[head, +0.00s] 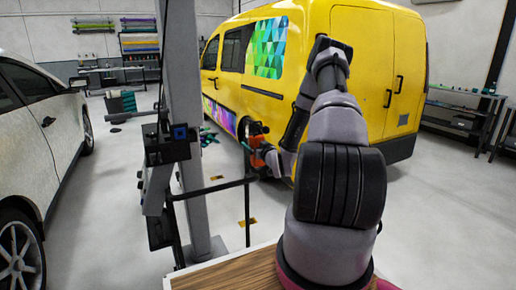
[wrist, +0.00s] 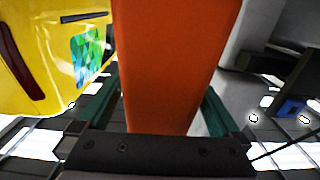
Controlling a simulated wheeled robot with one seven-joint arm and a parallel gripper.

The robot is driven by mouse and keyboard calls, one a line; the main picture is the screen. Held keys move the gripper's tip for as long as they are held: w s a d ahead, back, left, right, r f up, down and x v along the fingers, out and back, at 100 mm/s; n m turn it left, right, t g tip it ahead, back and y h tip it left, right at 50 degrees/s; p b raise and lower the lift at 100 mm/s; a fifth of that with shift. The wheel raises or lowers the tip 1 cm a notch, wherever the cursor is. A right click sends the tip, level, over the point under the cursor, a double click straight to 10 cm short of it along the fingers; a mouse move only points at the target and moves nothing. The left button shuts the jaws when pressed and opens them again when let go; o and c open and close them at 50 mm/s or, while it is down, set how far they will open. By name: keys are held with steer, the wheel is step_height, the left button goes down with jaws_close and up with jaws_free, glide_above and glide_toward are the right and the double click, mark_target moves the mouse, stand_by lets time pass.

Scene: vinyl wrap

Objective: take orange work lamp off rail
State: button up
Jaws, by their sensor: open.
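The orange work lamp (wrist: 165,60) fills the middle of the wrist view, very close, as a broad orange body. My gripper (wrist: 157,110) is open, with one green finger on each side of the lamp. A gap shows on the left; contact on the right is unclear. In the head view a small orange part of the lamp (head: 257,159) shows beside my gripper (head: 250,149), partly hidden by my arm. A black rail (head: 212,188) on black posts stands below and left of it. How the lamp sits on the rail cannot be seen.
A grey lift column (head: 182,100) with a black bracket and a blue part (head: 180,132) stands left of my gripper. A yellow van (head: 370,60) is behind, a white car (head: 40,130) at left. A wooden worktop (head: 235,273) is in front. Open floor lies at right.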

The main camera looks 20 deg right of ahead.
steer(key=shift+w, duration=0.3)
jaws_close()
steer(key=shift+r, duration=0.15)
steer(key=shift+r, duration=0.1)
steer(key=a+r, duration=0.2)
steer(key=a, duration=1)
steer(key=shift+s, duration=0.25)
stand_by(1.0)
stand_by(0.4)
